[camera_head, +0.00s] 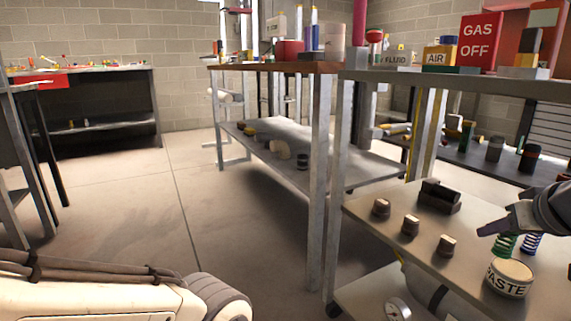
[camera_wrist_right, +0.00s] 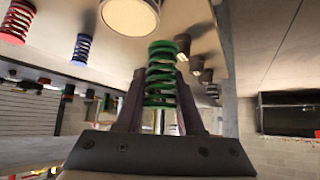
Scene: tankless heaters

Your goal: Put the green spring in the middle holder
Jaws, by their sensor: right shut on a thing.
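The green spring (camera_head: 505,243) is between the fingers of my right gripper (camera_head: 494,228), at the right of the head view. The right wrist view shows the green spring (camera_wrist_right: 160,78) gripped between both fingers; I cannot tell whether its far end touches the shelf. Three small brown cup-like holders stand in a row on the shelf, left of the gripper. The middle holder (camera_head: 410,225) is between the far holder (camera_head: 381,208) and the near holder (camera_head: 446,245). Its inside is not clear. My left arm shows at the lower left, but its gripper is out of view.
A blue spring (camera_head: 532,243) stands right of the green one, and a red spring (camera_wrist_right: 18,20) shows in the wrist view. A PASTE can (camera_head: 510,279) is close in front of the gripper. A dark block (camera_head: 439,196) lies behind the holders. The upper shelf (camera_head: 470,86) overhangs the back.

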